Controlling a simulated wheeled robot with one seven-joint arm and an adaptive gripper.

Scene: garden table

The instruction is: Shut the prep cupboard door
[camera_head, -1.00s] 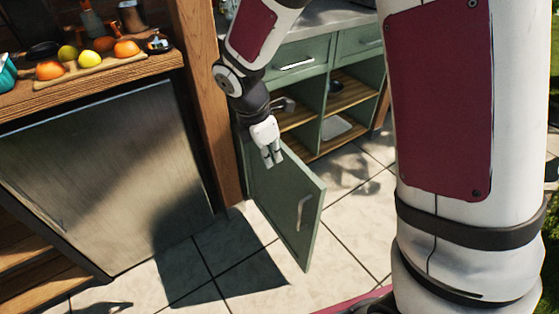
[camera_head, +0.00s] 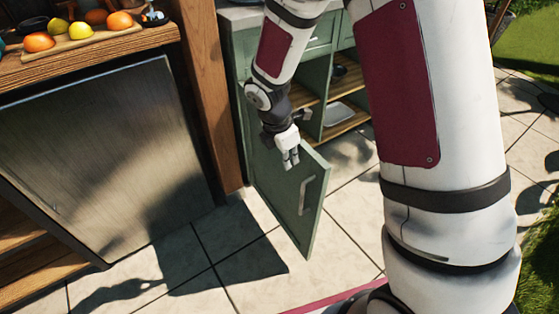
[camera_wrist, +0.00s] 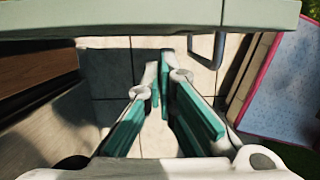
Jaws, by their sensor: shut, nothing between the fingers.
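The prep cupboard door (camera_head: 277,192) is a green panel standing open, swung out from the cupboard's left side by the wooden post. Its grey bar handle (camera_head: 304,195) is near the free edge, on the face turned towards the head camera. My gripper (camera_head: 291,166) is shut and empty, pointing down by the door's top edge, on the handle's side. In the wrist view, the door's top edge (camera_wrist: 130,18) crosses the top, with the handle (camera_wrist: 219,52) right of my shut fingers (camera_wrist: 166,75). I cannot tell whether they touch the door.
The green cupboard's open shelves (camera_head: 346,121) hold a metal tray (camera_head: 339,114). A wooden post (camera_head: 208,95) stands left of the door. A wooden counter (camera_head: 90,58) with fruit is above a metal-fronted unit (camera_head: 110,160). Tiled floor (camera_head: 245,250) in front is clear.

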